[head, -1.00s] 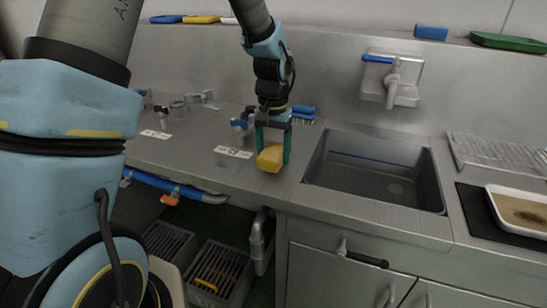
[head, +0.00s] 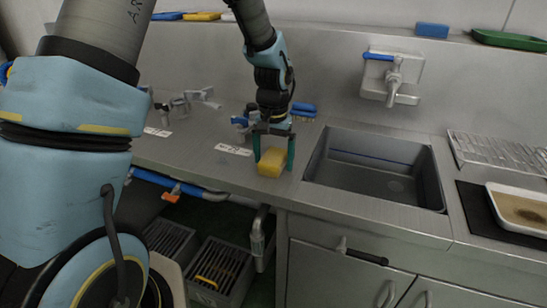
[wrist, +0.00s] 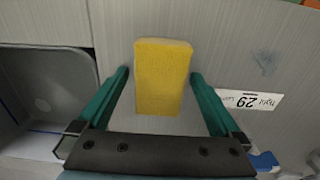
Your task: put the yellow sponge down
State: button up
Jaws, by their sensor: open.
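The yellow sponge (head: 271,162) lies on the steel counter (head: 215,178), left of the sink, near the counter's front edge. In the wrist view the sponge (wrist: 163,76) is between the two green fingers, with a gap on each side. My gripper (head: 273,166) is open around it, pointing down, with its fingertips low beside the sponge. The wrist view also shows my gripper (wrist: 160,85) with its fingers spread wide.
The grey sink (head: 375,175) is just to the right. Valves (head: 185,102) stand at the left. A white tray (head: 490,205) on a black mat is far right.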

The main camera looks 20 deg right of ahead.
aim_at(274, 156)
jog(key=shift+r, duration=0.15)
notch_tip(274, 156, up, 12)
jog(key=b, duration=0.2)
jog(key=s+a+f+n, duration=0.1)
jog(key=a+n, duration=0.1)
jog(key=a, duration=0.8)
jog(key=s+a+f+n+t, duration=0.1)
jog(key=a+f+n, duration=0.1)
jog(key=a, duration=0.8)
jog(key=s+a+f+n, duration=0.1)
jog(key=s+a+n, duration=0.1)
jog(key=a, duration=0.8)
jog(key=shift+f+n+t, duration=0.3)
jog(key=shift+n, duration=0.4)
jog(key=shift+a, duration=0.1)
